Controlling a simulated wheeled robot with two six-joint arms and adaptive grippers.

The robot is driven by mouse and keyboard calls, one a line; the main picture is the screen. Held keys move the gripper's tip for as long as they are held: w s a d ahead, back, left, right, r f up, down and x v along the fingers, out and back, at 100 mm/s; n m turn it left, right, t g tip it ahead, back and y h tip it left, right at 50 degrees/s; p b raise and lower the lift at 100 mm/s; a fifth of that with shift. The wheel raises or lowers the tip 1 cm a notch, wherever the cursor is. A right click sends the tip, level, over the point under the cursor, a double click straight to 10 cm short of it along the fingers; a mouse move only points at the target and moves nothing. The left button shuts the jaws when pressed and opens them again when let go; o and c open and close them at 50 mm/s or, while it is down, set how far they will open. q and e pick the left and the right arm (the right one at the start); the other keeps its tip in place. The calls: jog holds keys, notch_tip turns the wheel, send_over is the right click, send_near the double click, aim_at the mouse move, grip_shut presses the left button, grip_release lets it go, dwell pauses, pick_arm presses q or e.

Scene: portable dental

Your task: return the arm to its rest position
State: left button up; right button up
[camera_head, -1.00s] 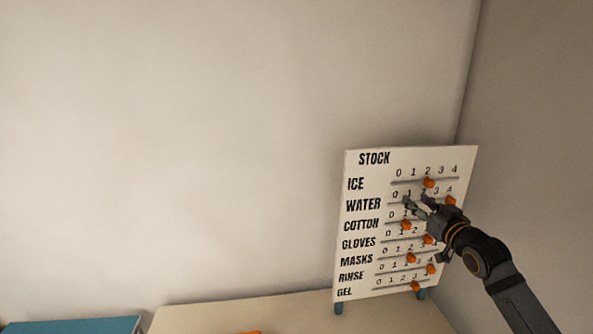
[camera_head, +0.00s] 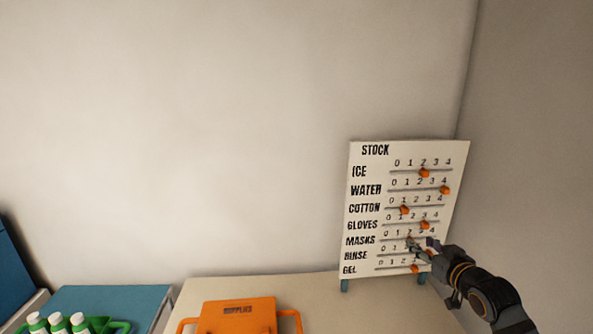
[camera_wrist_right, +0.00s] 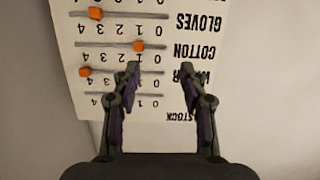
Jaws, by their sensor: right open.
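My right gripper (camera_head: 422,247) is open and empty in the head view, in front of the lower right part of the white stock board (camera_head: 361,162). It covers part of the masks and rinse rows. In the right wrist view the open fingers of my right gripper (camera_wrist_right: 157,85) show with nothing between them, and the board (camera_wrist_right: 70,22) appears upside down beyond them. Orange sliders sit on the board's rows, such as the ice slider (camera_head: 424,173) at 2 and the water slider (camera_head: 445,190) at 4. My left gripper is not in view.
The board stands on a pale table (camera_head: 330,290) near the wall corner. An orange supplies case (camera_head: 237,316) is at the table's front. At lower left, white bottles (camera_head: 57,322) stand in a green tray (camera_head: 119,327) on a blue surface (camera_head: 110,298).

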jog(key=s+a+f+g+h, duration=0.1)
jog(key=s+a+f+g, duration=0.3)
jog(key=s+f, duration=0.65)
jog(key=s+a+f+g, duration=0.4)
jog(key=s+a+f, duration=0.1)
jog(key=s+f, duration=0.55)
jog(key=s+f+g+h, duration=0.1)
jog(key=s+f+g, duration=0.25)
jog(key=s, duration=0.85)
jog(key=s+d+f+g, duration=0.1)
jog(key=s+f, duration=0.1)
jog(key=f, duration=1.1)
jog(key=s+d+f+g, duration=0.1)
jog(key=s+f, duration=0.1)
jog(key=f, duration=1.2)
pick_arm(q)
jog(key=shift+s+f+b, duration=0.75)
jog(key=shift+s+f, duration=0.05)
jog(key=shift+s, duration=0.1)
pick_arm(e)
jog(key=s+d+f+m, duration=0.1)
jog(key=s+f, duration=1.5)
jog(key=s, duration=0.2)
jog(key=shift+d+f+g, duration=0.25)
jog(key=shift+f+g, duration=0.15)
jog(key=shift+g, duration=0.05)
jog(key=shift+s, duration=0.1)
